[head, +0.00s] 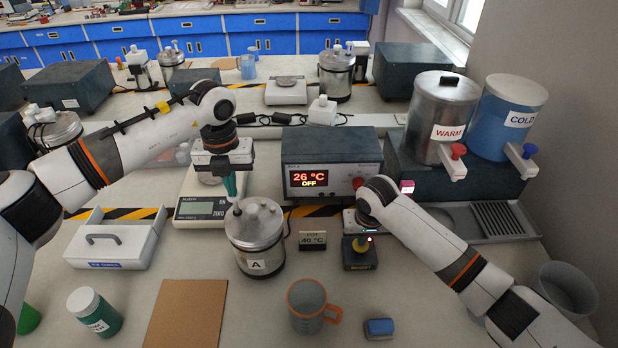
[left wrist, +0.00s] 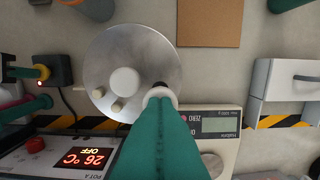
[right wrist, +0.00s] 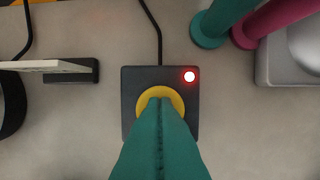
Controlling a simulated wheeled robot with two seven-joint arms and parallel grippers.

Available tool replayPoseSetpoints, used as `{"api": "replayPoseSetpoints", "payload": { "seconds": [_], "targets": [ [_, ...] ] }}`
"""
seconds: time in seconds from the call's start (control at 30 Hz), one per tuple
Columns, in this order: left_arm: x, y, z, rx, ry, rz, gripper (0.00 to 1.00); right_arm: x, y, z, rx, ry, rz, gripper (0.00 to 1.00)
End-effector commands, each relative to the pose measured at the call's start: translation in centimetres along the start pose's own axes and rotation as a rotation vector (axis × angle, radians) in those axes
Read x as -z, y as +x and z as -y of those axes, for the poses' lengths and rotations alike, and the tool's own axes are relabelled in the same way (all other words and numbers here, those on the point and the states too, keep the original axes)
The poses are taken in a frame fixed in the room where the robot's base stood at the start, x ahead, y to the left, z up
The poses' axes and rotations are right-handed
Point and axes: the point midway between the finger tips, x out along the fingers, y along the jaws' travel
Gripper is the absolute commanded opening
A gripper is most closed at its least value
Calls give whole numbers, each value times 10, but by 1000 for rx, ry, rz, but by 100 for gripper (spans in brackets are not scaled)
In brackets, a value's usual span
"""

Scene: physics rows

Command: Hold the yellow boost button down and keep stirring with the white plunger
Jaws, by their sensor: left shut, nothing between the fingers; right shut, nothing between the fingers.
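The metal pot A (head: 255,245) stands on the bench, its round lid (left wrist: 140,50) seen from above in the left wrist view. My left gripper (head: 235,200) is shut, pointing down at the lid's edge. Its tips meet a small white piece with a dark spot (left wrist: 160,94), probably the plunger top; they hide most of it. The yellow boost button (right wrist: 160,96) sits on a dark square box (head: 360,260). My right gripper (right wrist: 160,104) is shut, its tips over the button's middle. They seem to touch it; how far it is pressed I cannot tell. A red lamp (right wrist: 189,76) on the box glows.
The heater box (head: 332,165) behind reads 26 °C and OFF. A card (head: 312,240) reading 46 °C stands between pot and button box. An orange-handled mug (head: 308,305) and a blue block (head: 379,328) are in front. A scale (head: 205,212) and white carrier (head: 112,245) stand left.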

Motion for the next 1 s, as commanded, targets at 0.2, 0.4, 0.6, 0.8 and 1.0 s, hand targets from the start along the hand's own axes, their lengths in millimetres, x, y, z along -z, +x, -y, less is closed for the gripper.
{"api": "replayPoseSetpoints", "payload": {
  "seconds": [0.2, 0.4, 0.6, 0.8, 1.0],
  "targets": [
    [0, 0, 0, 0, -1, 0, 0, 1, 1, 0, 1, 0, -2, 0],
    [0, 1, 0, 0, -1, 0, 0, 1, 1, 0, 1, 0, -2, 0],
    [0, 5, 0, 0, -1, 0, 0, 1, 1, 0, 1, 0, -2, 0],
    [0, 15, 0, 0, -1, 2, 0, 1, 1, 0, 1, 0, -2, 0],
    [0, 25, 0, 0, -1, 1, 0, 1, 1, 0, 1, 0, -2, 0]
  ]
}}
